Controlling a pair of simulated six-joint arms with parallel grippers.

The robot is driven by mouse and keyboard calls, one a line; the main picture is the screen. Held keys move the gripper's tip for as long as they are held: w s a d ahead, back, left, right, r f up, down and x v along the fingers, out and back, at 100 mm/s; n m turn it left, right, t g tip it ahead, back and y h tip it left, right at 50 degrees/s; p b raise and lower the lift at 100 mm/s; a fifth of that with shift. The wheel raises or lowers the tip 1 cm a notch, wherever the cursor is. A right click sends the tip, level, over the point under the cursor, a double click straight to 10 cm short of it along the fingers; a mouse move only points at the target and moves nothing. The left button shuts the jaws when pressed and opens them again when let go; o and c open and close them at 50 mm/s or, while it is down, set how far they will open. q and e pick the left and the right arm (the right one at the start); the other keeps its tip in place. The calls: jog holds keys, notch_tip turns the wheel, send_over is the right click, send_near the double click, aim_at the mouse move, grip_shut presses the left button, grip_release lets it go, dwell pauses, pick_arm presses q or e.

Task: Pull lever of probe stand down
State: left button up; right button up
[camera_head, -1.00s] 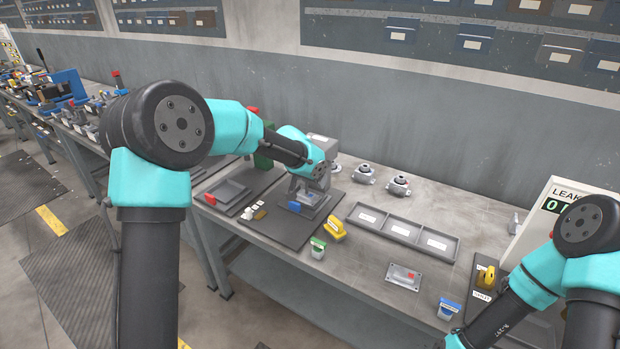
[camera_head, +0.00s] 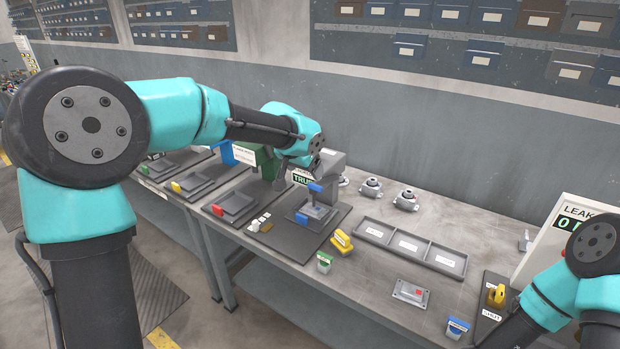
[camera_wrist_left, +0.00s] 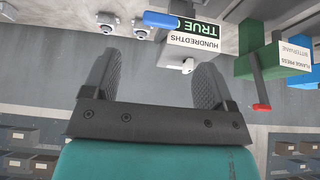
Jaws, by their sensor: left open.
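The probe stand (camera_head: 333,173) is a grey upright unit on a dark mat, with a green TRUE display (camera_head: 302,177) and a blue lever (camera_head: 316,187) at its front. In the left wrist view, which is upside down, the display (camera_wrist_left: 203,27), a HUNDREDTHS label (camera_wrist_left: 193,42) and a blue bar, apparently the lever (camera_wrist_left: 168,20), lie beyond the fingertips. My left gripper (camera_wrist_left: 155,70) is open and empty, with nothing between its fingers. My right gripper is outside the view.
A green flange press (camera_wrist_left: 276,62) with a red handle (camera_wrist_left: 262,107) stands close beside the stand. A grey three-part tray (camera_head: 408,246), a yellow block (camera_head: 341,241) and two round grey parts (camera_head: 406,198) are on the bench. The bench middle is fairly clear.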

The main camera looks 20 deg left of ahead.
pick_arm(q)
jog(key=v, duration=0.3)
jog(key=shift+s+r, duration=0.2)
jog(key=shift+r, duration=0.15)
jog(key=shift+w, duration=0.15)
jog(key=shift+c, duration=1.4)
jog(key=shift+w+r, duration=0.15)
jog(key=shift+w, duration=0.15)
jog(key=shift+c, duration=0.6)
jog(key=w+r+g, duration=0.1)
jog(key=w+d+r+g, duration=0.1)
jog(key=w, duration=0.1)
jog(key=w+r+g+y, duration=0.1)
jog(key=w, duration=0.1)
jog(key=shift+w+d, duration=0.1)
jog(key=shift+d, duration=0.05)
jog(key=c, duration=0.8)
jog(key=shift+w+d+r+g, duration=0.3)
jog(key=shift+w+r+g, duration=0.05)
jog(key=shift+r+g, duration=0.2)
grip_shut()
